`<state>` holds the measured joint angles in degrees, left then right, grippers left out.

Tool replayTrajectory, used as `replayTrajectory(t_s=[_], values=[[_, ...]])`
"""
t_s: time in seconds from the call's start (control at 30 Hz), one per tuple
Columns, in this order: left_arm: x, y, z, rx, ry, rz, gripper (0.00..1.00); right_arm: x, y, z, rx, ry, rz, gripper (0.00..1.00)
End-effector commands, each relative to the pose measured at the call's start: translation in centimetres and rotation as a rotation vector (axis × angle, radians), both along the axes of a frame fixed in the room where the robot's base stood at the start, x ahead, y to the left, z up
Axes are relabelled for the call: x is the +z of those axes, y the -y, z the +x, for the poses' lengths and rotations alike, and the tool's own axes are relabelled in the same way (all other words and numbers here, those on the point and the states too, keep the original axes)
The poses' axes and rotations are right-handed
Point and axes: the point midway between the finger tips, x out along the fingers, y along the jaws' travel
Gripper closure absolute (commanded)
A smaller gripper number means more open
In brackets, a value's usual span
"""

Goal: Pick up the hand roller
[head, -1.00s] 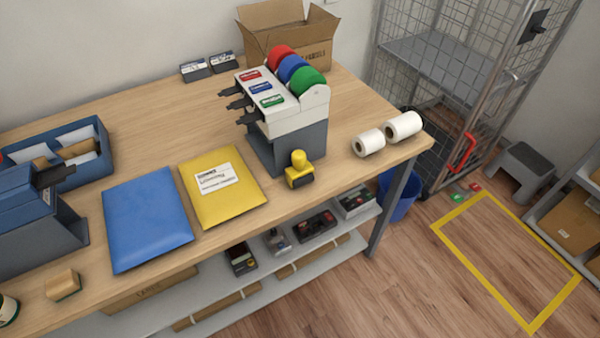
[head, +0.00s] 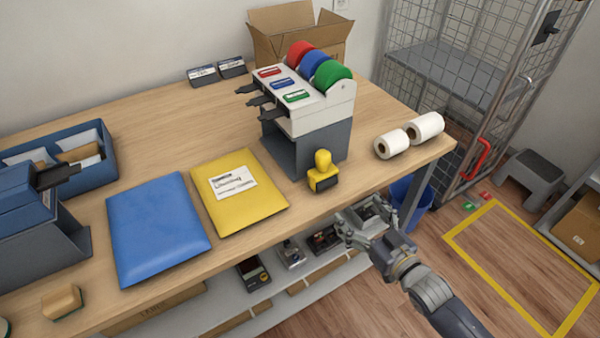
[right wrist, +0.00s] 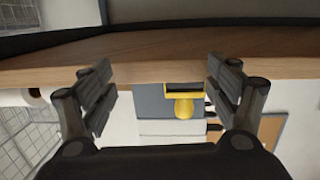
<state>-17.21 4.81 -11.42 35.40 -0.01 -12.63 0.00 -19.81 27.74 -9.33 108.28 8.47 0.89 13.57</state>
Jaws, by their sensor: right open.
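The hand roller, which I take to be the yellow piece with a rounded knob and dark lower part (head: 322,172), stands upright near the table's front edge, before the tape dispenser. It also shows in the right wrist view (right wrist: 184,103), upside down between the fingers and beyond them. My right gripper (head: 364,222) is open and empty, in front of the table edge, to the right of the roller and nearer to me. Its two spread fingers show in the right wrist view (right wrist: 161,92). My left gripper is not in view.
The tape dispenser (head: 305,140) stands right behind the roller. Two white rolls (head: 424,127) are to the right, a yellow envelope (head: 240,205) and a blue envelope (head: 155,230) to the left. A lower shelf (head: 225,292) holds small devices under the table (head: 150,130).

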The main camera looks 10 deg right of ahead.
Motion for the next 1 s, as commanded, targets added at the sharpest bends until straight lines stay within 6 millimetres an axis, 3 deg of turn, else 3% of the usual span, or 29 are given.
replayTrajectory(t_s=[0.1,0.23,0.5,0.77,1.0], values=[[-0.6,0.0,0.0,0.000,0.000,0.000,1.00,3.7,-1.3,-0.2,0.041,0.073,0.027,0.18],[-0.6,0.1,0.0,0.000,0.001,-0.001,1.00,5.3,-2.0,0.1,0.056,0.104,0.040,0.18],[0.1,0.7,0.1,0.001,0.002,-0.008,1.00,5.6,-3.2,3.6,0.056,0.105,0.041,0.18],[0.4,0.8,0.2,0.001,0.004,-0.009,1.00,5.5,-3.9,5.3,0.056,0.103,0.039,0.18],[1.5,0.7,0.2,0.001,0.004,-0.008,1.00,6.0,-5.5,8.3,0.055,0.104,0.040,0.18]])
